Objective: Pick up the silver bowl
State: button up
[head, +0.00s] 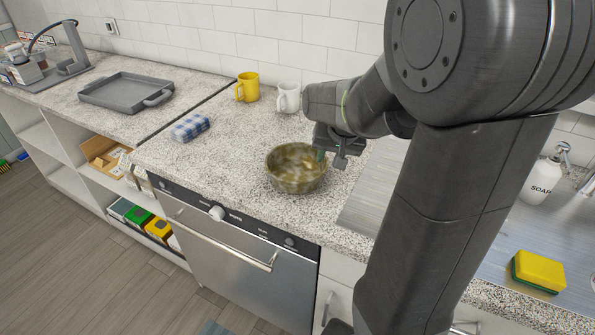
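A round metallic bowl (289,180) with a mottled brownish-gold, shiny surface stands upright on the speckled counter, above the oven front. No other bowl shows. My gripper (338,160) points down at the bowl's right rear rim, very close to it. Small dark fingers show there, with a bit of teal beside them at the rim. Whether the fingers touch the rim or straddle it, and how far apart they are, is too small to tell. My arm comes in from the right and covers part of the counter.
A yellow mug (247,87) and a white mug (288,97) stand behind the bowl. A folded blue checked cloth (190,127) and a grey tray (125,91) lie to the left. A soap bottle (541,181) and a sponge (538,272) are at right.

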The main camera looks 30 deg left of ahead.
jog(key=shift+w+a+f, duration=0.2)
jog(key=shift+a+f, duration=0.05)
jog(key=shift+x, duration=2.25)
jog(key=shift+w, duration=0.15)
grip_shut()
